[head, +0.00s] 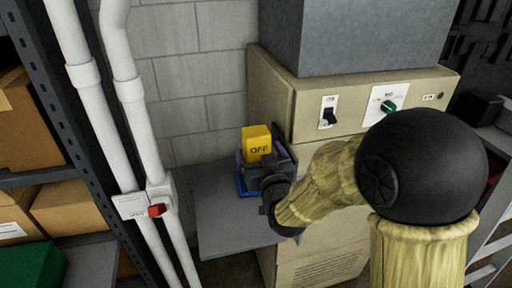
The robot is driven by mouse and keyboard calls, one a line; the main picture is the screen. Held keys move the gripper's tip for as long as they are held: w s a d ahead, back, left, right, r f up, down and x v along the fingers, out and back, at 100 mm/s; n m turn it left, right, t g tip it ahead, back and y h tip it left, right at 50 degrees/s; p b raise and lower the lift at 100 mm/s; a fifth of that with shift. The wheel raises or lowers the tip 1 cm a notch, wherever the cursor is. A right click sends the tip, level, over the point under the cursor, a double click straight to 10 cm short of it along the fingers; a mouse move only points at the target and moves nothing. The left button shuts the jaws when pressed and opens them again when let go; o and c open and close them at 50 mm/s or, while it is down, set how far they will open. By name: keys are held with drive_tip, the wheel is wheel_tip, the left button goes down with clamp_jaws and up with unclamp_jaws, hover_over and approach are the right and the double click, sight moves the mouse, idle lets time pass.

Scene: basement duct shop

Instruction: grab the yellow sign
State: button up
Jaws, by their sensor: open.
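The yellow sign (256,140), marked "OFF" in dark letters, stands upright over a small grey shelf beside the beige cabinet. My gripper (268,162) is open, right at the sign's lower front and right side. It hides the sign's lower part, and I cannot tell whether the fingers touch it or stand around it. A blue piece (242,184) shows below the sign, partly hidden by the gripper; I cannot tell whether it is a holder or a separate thing.
The grey shelf (222,222) is bare at its front. The beige cabinet (306,102), with a black switch (328,117) and green knob (388,106), stands close right. White pipes (92,100) with a red valve handle (157,210) run left. Boxes (62,208) fill the left rack.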

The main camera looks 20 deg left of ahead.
sight(254, 127)
drive_tip(key=shift+w+a+r+p, duration=0.2)
drive_tip(key=shift+w+a+p, duration=0.1)
drive_tip(key=shift+w+p, duration=0.25)
drive_tip(key=p+x, duration=0.2)
drive_tip(key=x, duration=0.1)
drive_tip(key=shift+w+a+p, duration=0.2)
drive_tip(key=shift+w+p, duration=0.1)
drive_tip(key=shift+p, duration=0.1)
drive_tip(key=shift+w+a+f, duration=0.1)
drive_tip(key=shift+w+f, duration=0.05)
drive_tip(key=c, duration=1.1)
wheel_tip(254, 127, up, 10)
drive_tip(key=b, duration=0.3)
